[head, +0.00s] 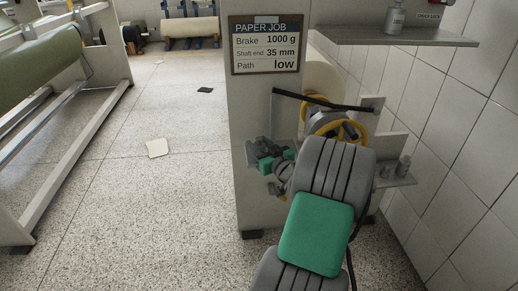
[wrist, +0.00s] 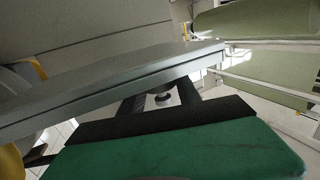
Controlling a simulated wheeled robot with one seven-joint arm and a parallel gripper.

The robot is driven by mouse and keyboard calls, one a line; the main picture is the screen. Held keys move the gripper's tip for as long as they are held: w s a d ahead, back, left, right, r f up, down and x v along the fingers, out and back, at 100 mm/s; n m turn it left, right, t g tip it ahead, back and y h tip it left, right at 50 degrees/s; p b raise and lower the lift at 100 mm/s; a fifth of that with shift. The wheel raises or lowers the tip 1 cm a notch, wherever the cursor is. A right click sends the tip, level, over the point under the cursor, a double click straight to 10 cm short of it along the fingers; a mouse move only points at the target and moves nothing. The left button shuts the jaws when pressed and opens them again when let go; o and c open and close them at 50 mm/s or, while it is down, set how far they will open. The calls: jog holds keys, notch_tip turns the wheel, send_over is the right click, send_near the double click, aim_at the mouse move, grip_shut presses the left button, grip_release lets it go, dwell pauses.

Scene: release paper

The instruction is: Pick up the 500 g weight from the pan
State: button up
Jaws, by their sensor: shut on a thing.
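My gripper (wrist: 162,100) shows in the wrist view with its dark fingers reaching out past its green body. A long grey slab (wrist: 110,82) lies just beyond and above the fingers. In the head view my gripper (head: 267,150) is small and partly covered by my arm, beside a grey plate (head: 251,154) on the stand's left. I cannot tell the pan clearly from the plate.
The stand carries a yellow wheel (head: 345,130), a black bar (head: 318,100) and a job sign (head: 265,45). Small grey weights (head: 403,167) stand on a right ledge. A shelf (head: 390,36) holds a grey object (head: 394,18). A roller frame (head: 85,130) stands left; floor between is mostly clear.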

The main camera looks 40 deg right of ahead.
grip_shut()
